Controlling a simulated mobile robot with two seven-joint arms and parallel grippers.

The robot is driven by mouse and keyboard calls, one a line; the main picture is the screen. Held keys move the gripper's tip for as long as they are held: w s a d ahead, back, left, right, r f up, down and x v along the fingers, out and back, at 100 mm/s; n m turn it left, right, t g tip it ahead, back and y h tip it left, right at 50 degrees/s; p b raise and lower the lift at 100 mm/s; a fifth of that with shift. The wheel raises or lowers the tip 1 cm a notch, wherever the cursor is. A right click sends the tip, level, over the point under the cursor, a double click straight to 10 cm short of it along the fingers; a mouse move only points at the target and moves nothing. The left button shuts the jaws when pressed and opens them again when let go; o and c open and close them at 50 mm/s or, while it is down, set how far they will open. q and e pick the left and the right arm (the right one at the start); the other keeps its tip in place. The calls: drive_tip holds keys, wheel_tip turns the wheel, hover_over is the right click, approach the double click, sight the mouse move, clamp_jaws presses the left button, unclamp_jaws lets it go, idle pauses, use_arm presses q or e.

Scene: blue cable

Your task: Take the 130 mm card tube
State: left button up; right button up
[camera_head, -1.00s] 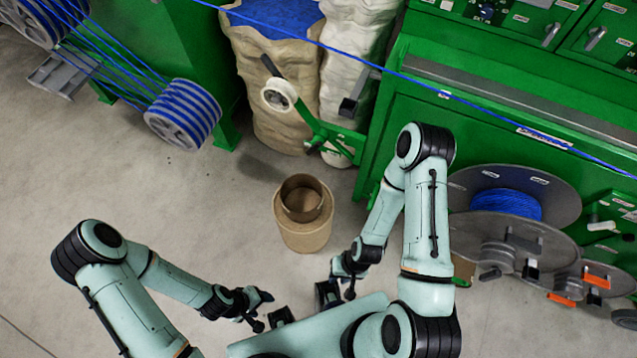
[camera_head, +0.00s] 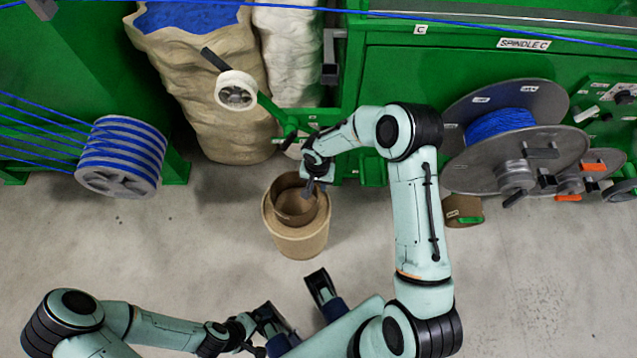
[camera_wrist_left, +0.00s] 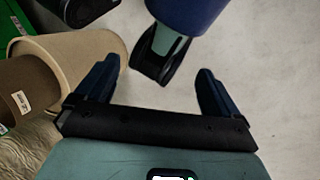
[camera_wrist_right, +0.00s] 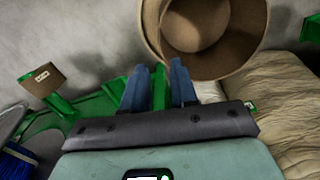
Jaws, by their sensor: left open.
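A brown card tube (camera_head: 295,206) stands in the mouth of a tan drum (camera_head: 300,240) in the middle of the head view. In the left wrist view the tube (camera_wrist_left: 22,105) pokes out of the drum (camera_wrist_left: 85,60); its label is too small to read. A second labelled brown tube (camera_head: 463,211) sits on a green holder below the reels; it also shows in the right wrist view (camera_wrist_right: 42,78). My right gripper (camera_wrist_right: 157,72) is partly open and empty, over the drum's far right rim. My left gripper (camera_wrist_left: 150,75) is wide open and empty, low near my base.
Large grey reels (camera_head: 515,130) with blue cable stand at the right by the green machine (camera_head: 400,65). A green arm with a white roller (camera_head: 237,90) reaches out behind the drum. Tall sacks (camera_head: 205,80) stand behind. The floor (camera_head: 215,230) left of the drum is clear.

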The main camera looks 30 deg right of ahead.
wheel_tip(320, 180, down, 5)
drive_tip(key=shift+s+d+r+b, duration=0.1)
drive_tip(key=shift+r+b, duration=0.05)
drive_tip(key=shift+b, duration=0.9)
wheel_tip(320, 180, down, 3)
drive_tip(key=b, duration=0.2)
drive_tip(key=shift+b, duration=0.4)
use_arm(q)
drive_tip(key=w+a+f+t+y, duration=0.1)
drive_tip(key=w+a+f+t, duration=0.1)
drive_tip(key=w+f, duration=0.4)
drive_tip(key=shift+w+a+f+b, duration=0.4)
drive_tip(key=shift+w+b, duration=0.05)
drive_tip(key=shift+w, duration=0.05)
use_arm(e)
drive_tip(key=shift+f, duration=0.7)
drive_tip(key=shift+c, duration=0.3)
clamp_jaws()
drive_tip(key=shift+s+f, duration=0.1)
drive_tip(key=shift+s, duration=0.05)
use_arm(q)
drive_tip(key=shift+r+p, duration=0.4)
drive_tip(key=shift+r, duration=0.15)
use_arm(e)
drive_tip(key=shift+r, duration=0.95)
use_arm(q)
drive_tip(key=shift+r, duration=0.1)
use_arm(e)
drive_tip(key=shift+r, duration=0.15)
